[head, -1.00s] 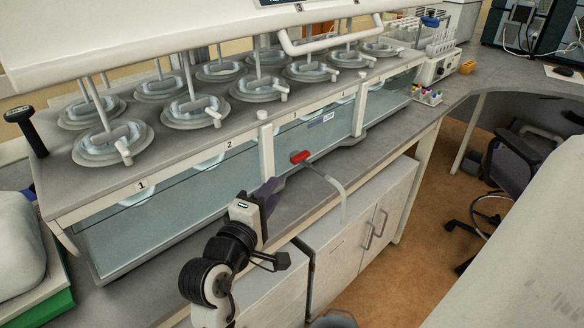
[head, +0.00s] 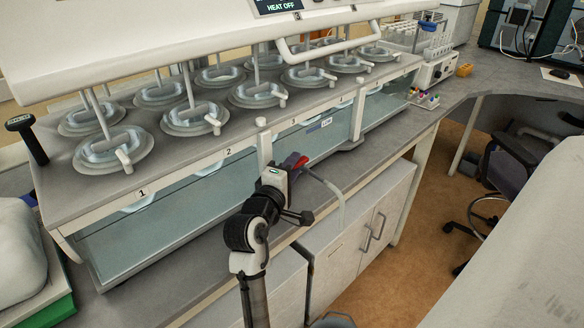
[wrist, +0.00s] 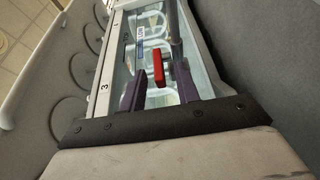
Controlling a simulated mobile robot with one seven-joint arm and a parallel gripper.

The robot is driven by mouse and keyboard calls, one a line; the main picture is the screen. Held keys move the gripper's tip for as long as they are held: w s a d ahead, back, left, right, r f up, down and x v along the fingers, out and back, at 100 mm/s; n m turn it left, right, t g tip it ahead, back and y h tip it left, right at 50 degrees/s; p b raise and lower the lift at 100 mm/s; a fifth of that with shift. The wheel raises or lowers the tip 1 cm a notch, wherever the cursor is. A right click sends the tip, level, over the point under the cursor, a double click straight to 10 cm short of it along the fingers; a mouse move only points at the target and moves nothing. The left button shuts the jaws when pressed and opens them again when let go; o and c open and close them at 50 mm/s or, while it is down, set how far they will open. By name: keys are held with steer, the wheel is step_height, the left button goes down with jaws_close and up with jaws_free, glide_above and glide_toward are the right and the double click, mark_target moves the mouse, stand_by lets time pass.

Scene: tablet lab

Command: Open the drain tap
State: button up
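The drain tap has a red handle (head: 300,162) and a grey spout (head: 334,192) that bends down over the bench's front edge. It sits at the front of the water bath (head: 170,200). My gripper (head: 292,165) is at the tap, its purple fingers beside the red handle. In the wrist view, the red handle (wrist: 184,78) lies between the two purple fingers of my gripper (wrist: 160,92), with gaps visible on both sides. The fingers are open and do not appear to grip it. My gripper partly hides the handle in the head view.
White cabinets (head: 350,235) stand below the bench. Several round vessel lids (head: 113,150) sit on top of the bath under the white head unit (head: 150,35). A rack of tubes (head: 432,45) is at the far end. A dark chair (head: 515,160) stands at right.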

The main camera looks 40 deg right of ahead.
steer(key=shift+c, duration=0.3)
jaws_close()
